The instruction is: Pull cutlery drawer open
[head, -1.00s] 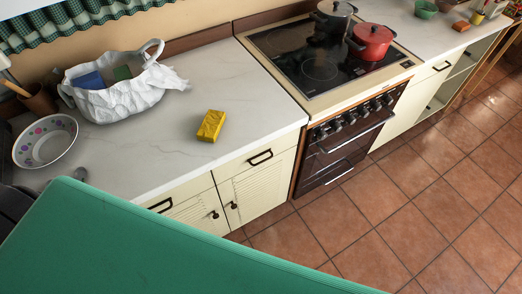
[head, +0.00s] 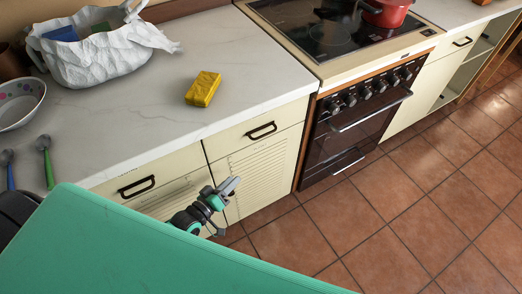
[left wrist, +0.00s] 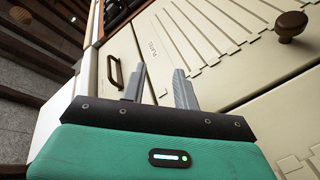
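Two cream drawer fronts sit under the counter edge in the head view, each closed with a black handle: a left handle (head: 137,186) and a right handle (head: 261,130). Which one is the cutlery drawer I cannot tell. My left gripper (head: 231,187) is in front of the slatted cupboard doors, below the drawers and apart from both handles. In the left wrist view its two grey fingers (left wrist: 159,88) are spread with nothing between them. A dark handle (left wrist: 115,71) shows beyond the left finger there. My right gripper is not in view.
A round door knob (left wrist: 290,25) juts out in the left wrist view. On the counter (head: 130,120) are a yellow sponge (head: 203,88), a white bag (head: 95,55), a bowl (head: 18,103) and two spoons. The oven (head: 355,120) stands right; tiled floor is clear.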

